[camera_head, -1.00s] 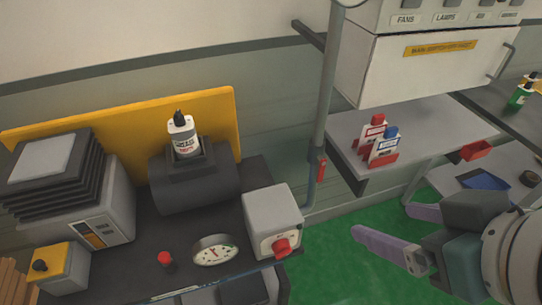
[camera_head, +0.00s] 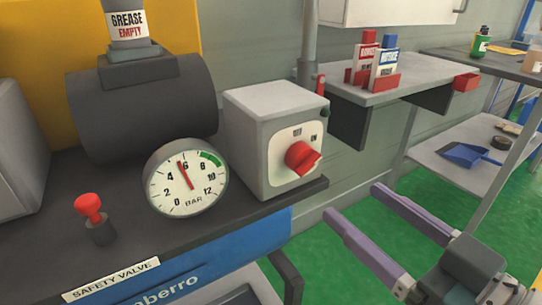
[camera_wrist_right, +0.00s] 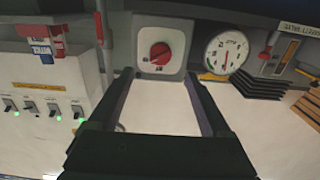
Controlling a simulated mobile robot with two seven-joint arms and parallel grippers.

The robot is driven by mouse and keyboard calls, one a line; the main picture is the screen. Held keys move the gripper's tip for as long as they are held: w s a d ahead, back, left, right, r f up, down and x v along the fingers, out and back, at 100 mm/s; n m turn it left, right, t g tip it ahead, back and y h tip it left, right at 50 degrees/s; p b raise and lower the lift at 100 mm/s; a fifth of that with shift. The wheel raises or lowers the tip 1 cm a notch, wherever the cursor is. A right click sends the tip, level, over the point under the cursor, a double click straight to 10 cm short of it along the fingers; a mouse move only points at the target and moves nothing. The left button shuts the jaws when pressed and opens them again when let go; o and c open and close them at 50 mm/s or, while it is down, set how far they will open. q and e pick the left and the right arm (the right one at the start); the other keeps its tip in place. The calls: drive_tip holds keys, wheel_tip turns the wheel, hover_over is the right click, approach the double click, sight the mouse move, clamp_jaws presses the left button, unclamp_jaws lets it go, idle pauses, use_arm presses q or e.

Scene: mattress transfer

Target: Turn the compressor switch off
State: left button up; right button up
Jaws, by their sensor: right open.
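The compressor switch is a red rotary knob (camera_head: 302,157) on the white front plate of a grey box (camera_head: 262,112). Its pointer slants toward the lower left or upper right; I cannot tell which end marks the setting. The knob also shows in the right wrist view (camera_wrist_right: 160,53), beyond and between the fingertips. My right gripper (camera_head: 354,203) is open and empty, to the right of and below the knob, apart from it. Its two purple fingers also show in the wrist view (camera_wrist_right: 157,77). My left gripper is not in view.
A pressure gauge (camera_head: 187,178) reads near 6 bar, left of the box. A red safety valve (camera_head: 90,208) stands further left. A dark cylinder (camera_head: 140,105) carries a grease bottle (camera_head: 127,22) marked empty.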

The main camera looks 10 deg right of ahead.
sight(311, 167)
drive_tip(key=b+x, duration=0.1)
drive_tip(key=x, duration=0.8)
drive_tip(key=shift+w+a, duration=0.2)
drive_tip(key=shift+w, duration=0.15)
drive_tip(key=shift+c, duration=0.4)
clamp_jaws()
